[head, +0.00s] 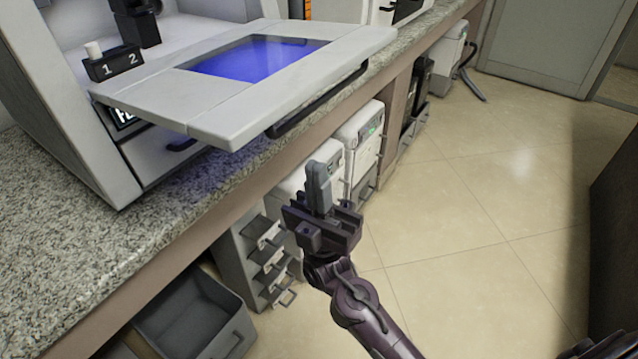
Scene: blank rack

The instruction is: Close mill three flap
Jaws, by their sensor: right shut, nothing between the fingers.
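A white mill (43,85) stands on the speckled counter at the upper left. Its flap (152,105) is folded down and open, lying nearly level and sticking out past the counter's front edge. The flap has a blue window (258,58) and a dark bar handle (318,100) along its outer edge. My right gripper (317,178) is shut and empty, in front of the counter and below the handle in the picture, apart from the flap. I cannot read a mill number. My left gripper is not in view.
A block marked 1 and 2 (113,65) sits inside the mill. Below the counter (190,195) are white machines (362,135), small drawers (262,255) and a grey bin (195,315). The tiled floor (470,190) to the right is clear.

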